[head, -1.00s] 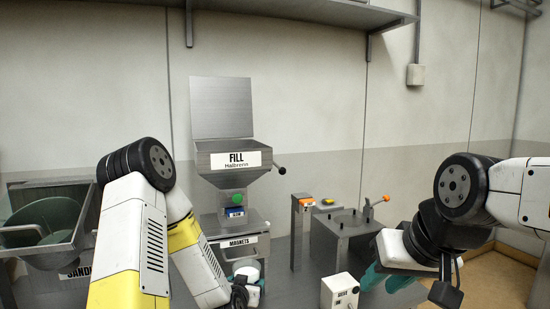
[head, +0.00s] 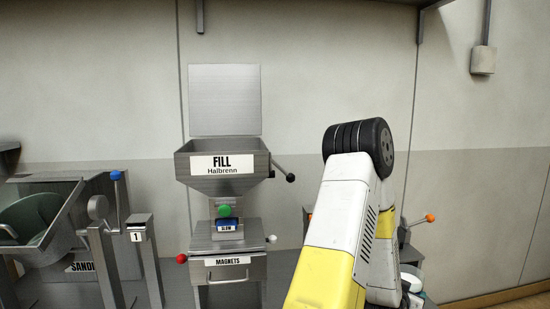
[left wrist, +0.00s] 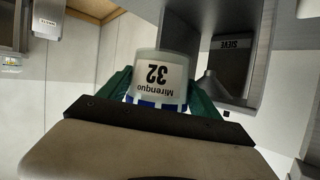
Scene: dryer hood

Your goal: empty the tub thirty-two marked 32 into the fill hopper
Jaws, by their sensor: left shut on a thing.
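The tub marked 32 (left wrist: 160,78), pale with a blue and white lower band in the picture, is between the green fingers of my left gripper (left wrist: 160,88), which is shut on it. Its label reads upside down in the left wrist view; I cannot tell its tilt in the room. In the head view my left arm stands right of the fill hopper, and its hand is mostly hidden behind the arm. The fill hopper (head: 224,166) is a grey metal funnel marked FILL Halbrenn, with its lid raised behind it. My right gripper is not in view.
Below the hopper are a green knob (head: 224,211), a blue SLEW block (head: 228,225) and a MAGNETS drawer (head: 229,270). A black-knobbed lever (head: 284,172) sticks out right. A machine with a green drum (head: 28,222) stands left. A SIEVE label (left wrist: 237,43) shows in the left wrist view.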

